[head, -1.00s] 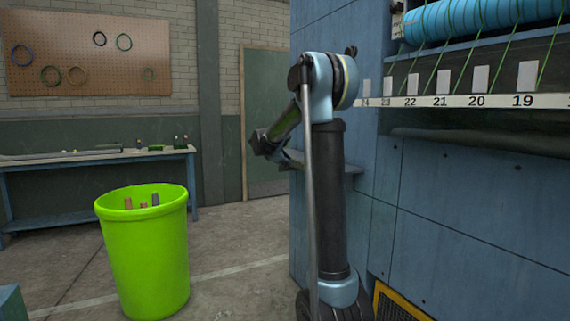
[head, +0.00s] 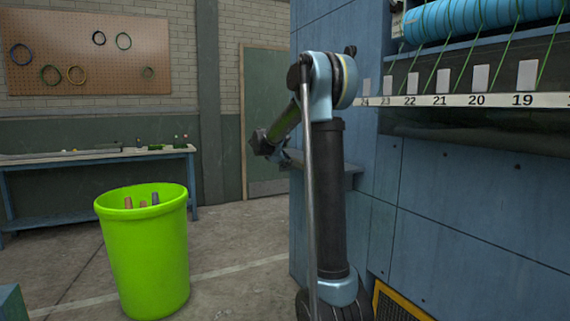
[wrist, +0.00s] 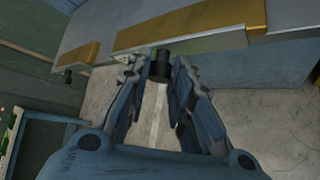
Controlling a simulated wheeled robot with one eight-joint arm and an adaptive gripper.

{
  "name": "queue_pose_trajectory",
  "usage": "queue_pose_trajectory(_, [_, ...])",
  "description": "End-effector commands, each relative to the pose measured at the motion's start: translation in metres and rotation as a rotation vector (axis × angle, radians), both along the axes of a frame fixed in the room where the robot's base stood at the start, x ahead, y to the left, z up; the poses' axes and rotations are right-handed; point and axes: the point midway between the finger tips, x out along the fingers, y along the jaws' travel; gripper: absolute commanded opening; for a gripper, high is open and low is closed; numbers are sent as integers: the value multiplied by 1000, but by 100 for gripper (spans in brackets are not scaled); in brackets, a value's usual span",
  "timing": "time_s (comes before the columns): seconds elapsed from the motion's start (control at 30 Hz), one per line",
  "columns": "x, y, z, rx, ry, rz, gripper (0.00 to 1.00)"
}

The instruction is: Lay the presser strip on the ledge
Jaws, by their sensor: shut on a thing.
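In the wrist view a brass-coloured strip (wrist: 195,25) lies across the grey ledge (wrist: 285,36), with a black grip (wrist: 160,67) projecting from its near side. My gripper (wrist: 158,74) is shut on this black grip, its fingers on either side of it. The strip looks level with the ledge top; I cannot tell whether it rests fully on it. In the head view my gripper (head: 262,145) is small and dark beside the ledge (head: 345,168) on the blue machine's side; the strip is not distinguishable there.
A second brass-coloured piece (wrist: 82,55) with a black knob lies on the left, across a gap. A green bin (head: 145,255) holding several stubs stands on open floor at left. A workbench (head: 100,158) is behind it. The blue machine (head: 465,200) fills the right.

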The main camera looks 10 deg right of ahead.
Motion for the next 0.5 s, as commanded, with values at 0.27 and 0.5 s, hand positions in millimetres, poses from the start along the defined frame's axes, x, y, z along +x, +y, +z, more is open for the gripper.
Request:
queue_pose_trajectory(0.27, [0, 0, 0, 0, 0, 0, 44])
queue_pose_trajectory(0.5, [0, 0, 0, 0, 0, 0, 44])
